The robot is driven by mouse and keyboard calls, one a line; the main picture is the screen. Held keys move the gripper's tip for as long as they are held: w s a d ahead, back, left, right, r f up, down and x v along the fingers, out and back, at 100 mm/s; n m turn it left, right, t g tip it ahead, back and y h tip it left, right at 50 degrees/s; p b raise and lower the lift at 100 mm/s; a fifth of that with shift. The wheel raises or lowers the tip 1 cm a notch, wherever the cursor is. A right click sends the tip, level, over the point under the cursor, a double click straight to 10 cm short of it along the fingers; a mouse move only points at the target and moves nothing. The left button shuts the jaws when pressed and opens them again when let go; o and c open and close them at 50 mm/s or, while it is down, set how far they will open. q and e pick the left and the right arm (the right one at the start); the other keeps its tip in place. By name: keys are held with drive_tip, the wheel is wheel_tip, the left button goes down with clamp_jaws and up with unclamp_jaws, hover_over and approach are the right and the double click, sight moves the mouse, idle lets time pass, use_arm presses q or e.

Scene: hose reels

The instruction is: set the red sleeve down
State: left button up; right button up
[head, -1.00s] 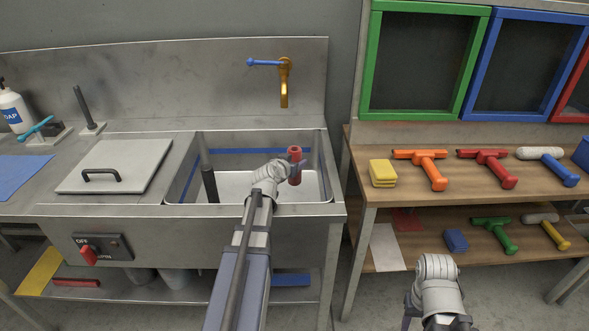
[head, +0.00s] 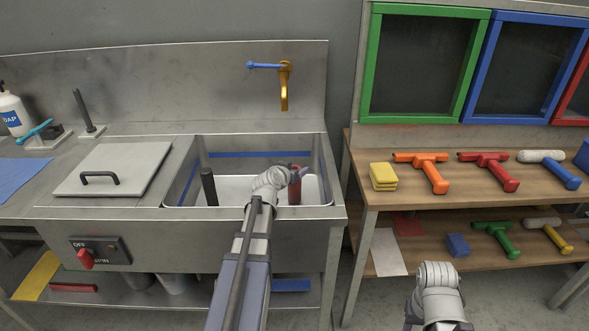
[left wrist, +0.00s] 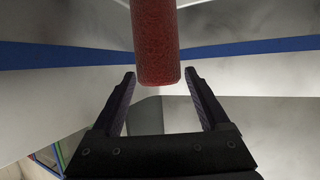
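The red sleeve (head: 295,192) stands about upright in the right part of the sink basin (head: 250,190). My left gripper (head: 299,174) is at its upper end, reaching over the sink's front edge. In the left wrist view the two dark fingers (left wrist: 161,78) are spread. The sleeve (left wrist: 157,40) shows between and beyond their tips, with a gap on each side. What lies under the sleeve is hard to see. My right arm is at the lower right, away from the sink; its fingers do not show clearly.
A dark post (head: 209,187) stands in the basin's left part. A grey lid (head: 115,168) lies left of the basin. A gold tap (head: 284,85) is on the wall behind. The wooden shelf (head: 410,190) at right holds yellow sponges (head: 383,176) and several coloured tools.

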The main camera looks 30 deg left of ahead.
use_arm(q)
drive_tip(key=shift+o, duration=0.5)
drive_tip(key=shift+r, duration=0.1)
drive_tip(key=p+v, duration=0.4)
drive_tip(key=v, duration=0.4)
drive_tip(key=shift+w+r, duration=0.2)
drive_tip(key=shift+r, duration=0.2)
